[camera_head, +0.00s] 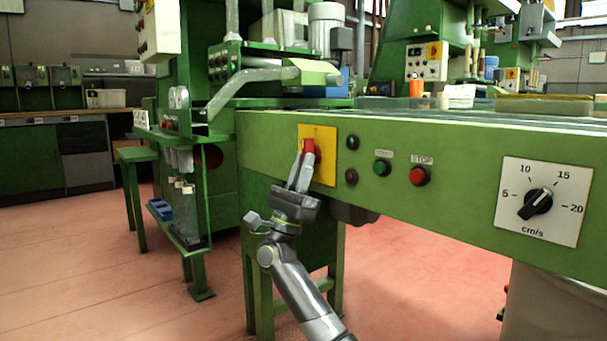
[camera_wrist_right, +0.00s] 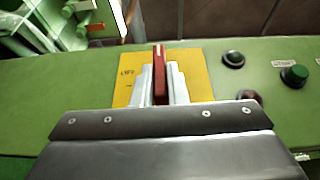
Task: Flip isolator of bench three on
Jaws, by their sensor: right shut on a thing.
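The isolator's red handle (camera_head: 309,147) stands on a yellow plate (camera_head: 328,156) at the left end of the green bench front. In the right wrist view the red handle (camera_wrist_right: 160,75) points straight up the picture, in front of the yellow plate (camera_wrist_right: 190,63). My right gripper (camera_head: 304,165) reaches up from below. Its two pale fingers (camera_wrist_right: 161,85) are shut on the red handle, one on each side. Part of the plate and the handle's lower end are hidden behind the fingers. My left gripper is not in view.
Right of the plate are two dark buttons (camera_head: 352,142), a green button (camera_head: 382,168) and a red stop button (camera_head: 419,176). A speed dial (camera_head: 538,202) is further right. A green machine (camera_head: 195,150) stands to the left. The floor (camera_head: 90,250) is clear at lower left.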

